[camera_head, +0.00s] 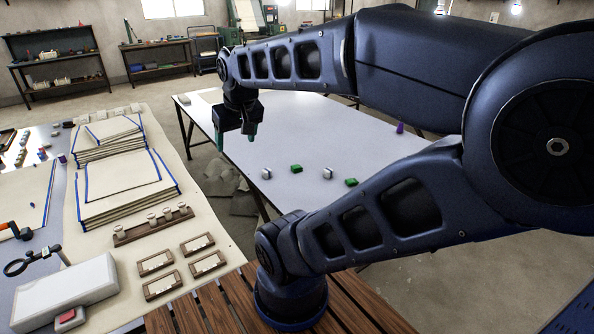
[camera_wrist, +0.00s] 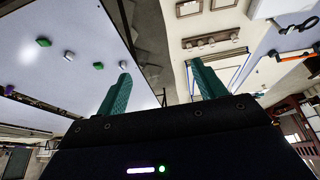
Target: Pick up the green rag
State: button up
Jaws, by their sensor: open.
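Two small green pieces lie apart on the white table (camera_head: 300,125), one nearer the left (camera_head: 296,168) and one further right (camera_head: 351,182). Both look like small folded cloths; I cannot tell which is the green rag. In the wrist view they show at the upper left, one at the far side (camera_wrist: 43,42) and one closer to the fingers (camera_wrist: 98,66). My gripper (camera_head: 236,135) is open and empty, with its green fingers pointing down by the left edge of the white table, left of and above the pieces. The fingers (camera_wrist: 161,68) touch nothing.
Two whitish pieces, one on the left (camera_head: 266,173) and one on the right (camera_head: 328,173), lie among the green ones. A purple piece (camera_head: 400,128) stands at the table's right. The left bench holds cloth stacks (camera_head: 125,185) and a peg rack (camera_head: 153,226). The table's middle is clear.

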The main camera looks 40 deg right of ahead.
jog(key=w+d+f+m+g, duration=0.1)
jog(key=w+d+f+m, duration=0.2)
jog(key=w+d, duration=0.45)
jog(key=w+d+f+m, duration=0.2)
jog(key=w+d+m, duration=0.2)
jog(key=w, duration=0.7)
jog(key=w+d+f+m+g, duration=0.1)
jog(key=w+d+f+m, duration=0.3)
jog(key=w, duration=0.6)
jog(key=m+g+h, duration=0.3)
jog(key=m+h, duration=0.2)
jog(key=m, duration=0.3)
send_near(296, 167)
jog(key=d+f, duration=0.2)
jog(key=f, duration=0.1)
jog(key=shift+s+d, duration=0.25)
jog(key=shift+s, duration=0.05)
jog(key=shift+y, duration=0.3)
jog(key=shift+w+x, duration=0.15)
jog(key=shift+x, duration=1.25)
jog(key=shift+w+x, duration=0.2)
jog(key=shift+x, duration=1.2)
jog(key=shift+a, duration=0.15)
